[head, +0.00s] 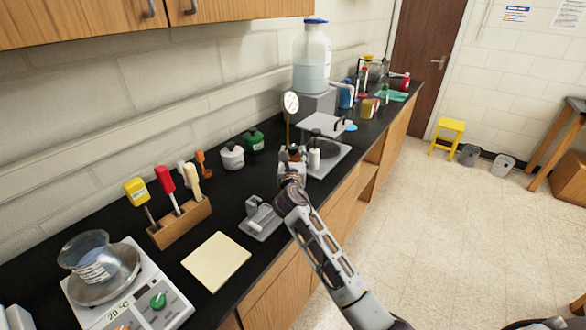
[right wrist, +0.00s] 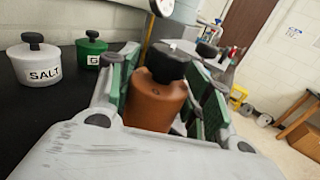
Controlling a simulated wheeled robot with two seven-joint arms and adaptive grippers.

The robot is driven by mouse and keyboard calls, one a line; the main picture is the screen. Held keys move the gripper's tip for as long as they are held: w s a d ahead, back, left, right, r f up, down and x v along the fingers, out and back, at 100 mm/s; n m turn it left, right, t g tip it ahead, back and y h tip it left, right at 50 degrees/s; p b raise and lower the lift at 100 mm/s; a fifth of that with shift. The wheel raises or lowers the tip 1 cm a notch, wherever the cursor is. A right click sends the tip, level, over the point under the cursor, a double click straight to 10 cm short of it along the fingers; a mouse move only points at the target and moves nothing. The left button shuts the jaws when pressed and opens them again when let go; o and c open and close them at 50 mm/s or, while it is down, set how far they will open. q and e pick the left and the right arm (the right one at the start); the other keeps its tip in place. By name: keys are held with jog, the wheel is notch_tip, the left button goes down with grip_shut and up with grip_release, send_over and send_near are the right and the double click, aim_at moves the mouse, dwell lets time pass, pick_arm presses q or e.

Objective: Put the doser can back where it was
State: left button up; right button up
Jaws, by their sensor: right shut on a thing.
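My right gripper (head: 292,172) reaches over the black counter, near the front edge. In the right wrist view its green-lined fingers (right wrist: 165,90) stand on both sides of a brown can (right wrist: 155,104) with a black lid, which appears to be the doser can. The gripper is shut on it, and the can looks roughly upright. In the head view the can (head: 294,153) is small and partly hidden by the gripper; whether its base touches anything is hidden. My left gripper is not in view.
Just beyond the gripper stands a grey-white device (head: 333,160) with a small white bottle (head: 314,158). A white SALT jar (head: 231,157) and green jar (head: 254,140) stand behind left. A grey tray-like piece (head: 261,221) lies nearer.

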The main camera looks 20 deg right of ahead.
jog(key=shift+f+b, duration=0.4)
jog(key=shift+f, duration=2.05)
jog(key=shift+f, duration=0.1)
jog(key=o, duration=1.4)
jog(key=shift+s, duration=0.15)
jog(key=shift+b+v, duration=0.3)
jog(key=shift+v, duration=5.6)
